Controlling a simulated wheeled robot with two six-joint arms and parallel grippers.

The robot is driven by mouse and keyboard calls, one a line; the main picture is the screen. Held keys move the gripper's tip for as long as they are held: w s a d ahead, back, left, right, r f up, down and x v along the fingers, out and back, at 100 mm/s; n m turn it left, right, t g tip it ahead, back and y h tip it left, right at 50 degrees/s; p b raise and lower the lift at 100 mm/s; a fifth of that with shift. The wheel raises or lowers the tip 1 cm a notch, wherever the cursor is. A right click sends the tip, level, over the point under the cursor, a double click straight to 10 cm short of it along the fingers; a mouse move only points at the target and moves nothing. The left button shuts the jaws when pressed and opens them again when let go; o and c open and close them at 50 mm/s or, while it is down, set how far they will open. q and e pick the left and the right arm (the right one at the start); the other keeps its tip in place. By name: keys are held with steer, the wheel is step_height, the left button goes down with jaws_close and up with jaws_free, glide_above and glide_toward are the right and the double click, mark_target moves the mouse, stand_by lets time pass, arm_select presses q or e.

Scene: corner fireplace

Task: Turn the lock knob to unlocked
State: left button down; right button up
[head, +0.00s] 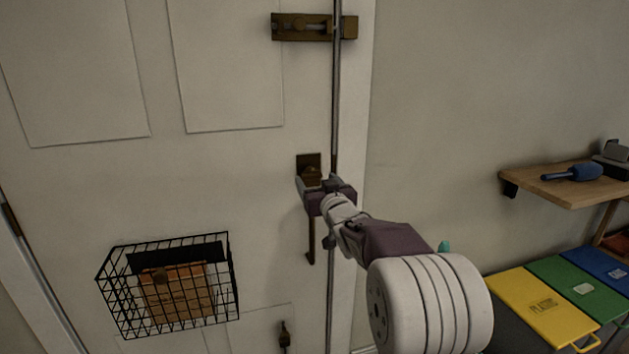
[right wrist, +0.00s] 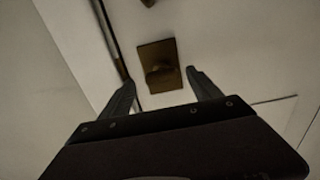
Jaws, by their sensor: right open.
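The lock knob (head: 311,174) sits on a dark brass plate (head: 308,160) near the right edge of the white door. In the right wrist view the knob (right wrist: 158,74) shows in front of its square plate (right wrist: 157,50), between the two fingertips in the picture. My right gripper (head: 318,186) is open, with its fingers pointing at the plate, and partly covers the knob in the head view. In the right wrist view the gripper (right wrist: 160,78) has a finger on each side of the knob, with no clear contact. My left gripper is out of view.
A brass slide bolt (head: 300,27) is higher on the door, and a dark handle (head: 311,240) hangs below the lock. A black wire basket (head: 170,285) is at lower left. A wooden shelf (head: 560,190) and coloured bin lids (head: 545,305) stand at right.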

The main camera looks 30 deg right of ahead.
mark_target(309, 173)
steer(key=shift+x, duration=1.15)
steer(key=shift+a+r, duration=0.1)
steer(key=shift+a, duration=0.05)
steer(key=c, duration=1.4)
steer(key=n+b, duration=0.2)
steer(key=n, duration=0.1)
steer(key=n+b, duration=0.3)
steer(key=n, duration=0.3)
steer(key=n+b, duration=0.2)
steer(key=n, duration=0.2)
steer(key=shift+n+b, duration=0.85)
steer(key=shift+n, duration=1.55)
